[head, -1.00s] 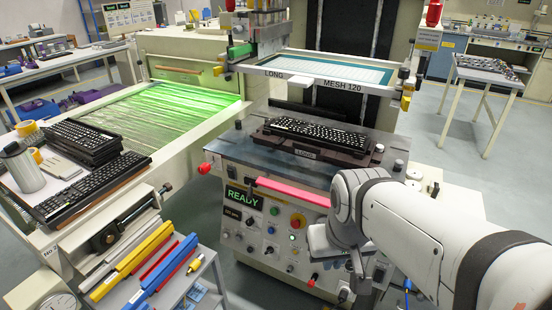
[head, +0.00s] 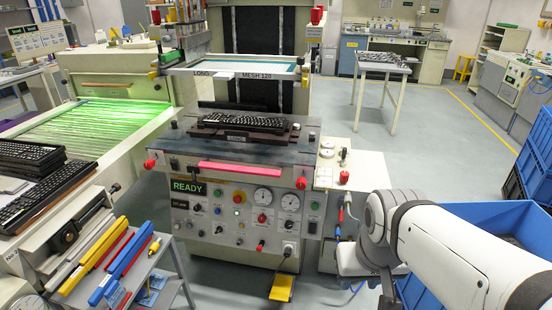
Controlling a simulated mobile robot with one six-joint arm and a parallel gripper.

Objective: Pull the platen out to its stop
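The platen is the dark flat plate (head: 200,148) at the front of the printing press. A black keyboard (head: 246,121) lies in a dark brown holder (head: 238,135) on it, under the raised screen frame (head: 235,66) marked "LONG" and "MESH 120". A pink-red bar (head: 255,169) runs along the platen's front edge. Red knobs stand at its left (head: 149,164) and right (head: 301,183) front corners. My gripper (head: 388,296) is at the lower right, partly hidden and cut off by the picture's bottom edge, apart from the bar. Its opening does not show.
The control panel (head: 240,205) reads "READY". A yellow pedal (head: 282,288) is on the floor below. A tool cart (head: 125,270) and a glowing green belt (head: 100,125) are on the left. Blue crates (head: 480,225) stand right.

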